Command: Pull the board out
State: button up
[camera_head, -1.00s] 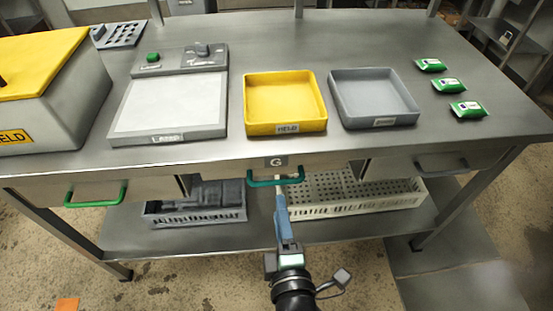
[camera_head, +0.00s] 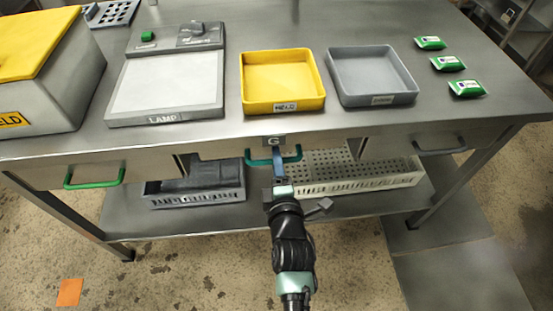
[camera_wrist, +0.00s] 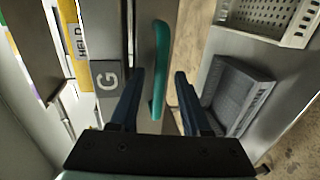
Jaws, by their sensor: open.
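The board at the middle of the bench front has a teal handle (camera_head: 260,162) under a plate marked G (camera_head: 273,141). In the wrist view the teal handle (camera_wrist: 162,45) runs between my two dark fingers, and the G plate (camera_wrist: 107,80) is to their left. My gripper (camera_wrist: 158,75) is open, with a finger on each side of the handle and gaps showing. In the head view my gripper (camera_head: 278,172) is at the handle, its tips partly hidden. The board's front looks in line with the bench front.
Drawers with a green handle (camera_head: 95,184) and a grey handle (camera_head: 441,150) flank the board. A grey crate (camera_head: 197,198) and a pale crate (camera_head: 350,182) stand on the shelf below. A yellow tray (camera_head: 284,108) and a grey tray (camera_head: 380,101) stand on the bench top.

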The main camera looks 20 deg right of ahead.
jog(key=shift+w+d+f, duration=0.1)
jog(key=shift+w, duration=0.4)
grip_shut()
dwell(1.2)
